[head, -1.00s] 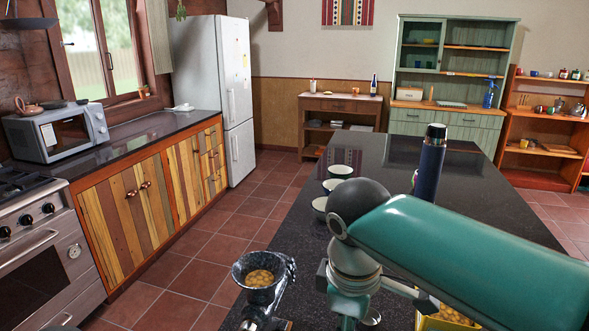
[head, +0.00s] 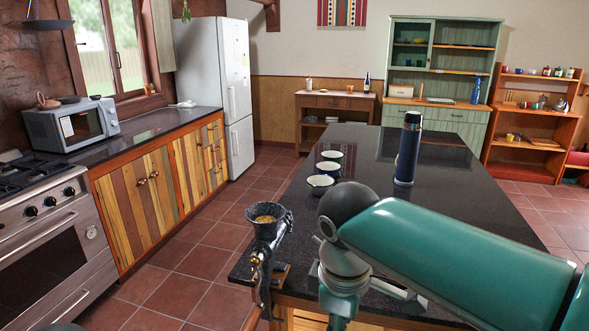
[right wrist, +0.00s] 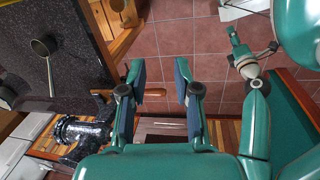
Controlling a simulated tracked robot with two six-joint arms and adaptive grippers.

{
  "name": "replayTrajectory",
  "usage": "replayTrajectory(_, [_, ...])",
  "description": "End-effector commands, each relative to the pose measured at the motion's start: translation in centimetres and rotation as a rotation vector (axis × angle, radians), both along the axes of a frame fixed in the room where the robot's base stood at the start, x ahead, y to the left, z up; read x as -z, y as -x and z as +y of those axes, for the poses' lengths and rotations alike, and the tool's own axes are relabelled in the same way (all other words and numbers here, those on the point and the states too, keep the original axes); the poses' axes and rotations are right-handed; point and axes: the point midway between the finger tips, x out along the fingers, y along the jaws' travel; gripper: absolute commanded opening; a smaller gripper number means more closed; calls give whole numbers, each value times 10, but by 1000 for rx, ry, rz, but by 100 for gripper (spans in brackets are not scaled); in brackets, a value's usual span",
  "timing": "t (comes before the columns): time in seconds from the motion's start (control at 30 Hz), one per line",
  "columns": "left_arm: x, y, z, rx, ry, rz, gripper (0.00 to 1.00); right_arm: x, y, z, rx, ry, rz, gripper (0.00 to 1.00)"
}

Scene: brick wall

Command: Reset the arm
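My right arm (head: 460,255), green with a dark round joint, reaches in from the right over the near end of the island counter in the head view. In the right wrist view my right gripper (right wrist: 160,78) has its two dark-padded fingers apart, with floor tiles visible between them. A wooden handle (right wrist: 154,92) shows behind the left finger and partly in the gap; no contact is visible. A dark grinder (head: 266,228) with yellowish contents stands at the counter's near left corner; it also shows in the right wrist view (right wrist: 80,130).
The black island counter (head: 360,155) carries several white bowls (head: 329,168) and a dark bottle (head: 408,148). A ladle (right wrist: 45,58) lies on a dark counter in the right wrist view. The tiled floor (head: 215,250) left of the island is clear.

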Motion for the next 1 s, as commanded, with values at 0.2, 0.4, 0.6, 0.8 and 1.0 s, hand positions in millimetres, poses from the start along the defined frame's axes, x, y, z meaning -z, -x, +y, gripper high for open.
replayTrajectory(0.2, [0, -1, 0, -1, 0, -2, 54, 54, -12, 1, 63, -48, 39, 32])
replayTrajectory(0.4, [0, 0, 0, 0, 0, -1, 54, 117, -19, 4, 152, -118, 82, 32])
replayTrajectory(0.6, [0, -1, 0, -1, 0, -2, 54, 214, -10, 1, 332, -227, 158, 32])
replayTrajectory(0.8, [0, -1, 0, -1, 0, -2, 54, 341, 40, -16, 722, -383, 257, 32])
replayTrajectory(1.0, [0, -1, 0, -1, 0, -2, 54, 411, 105, -37, 1113, -457, 290, 32])
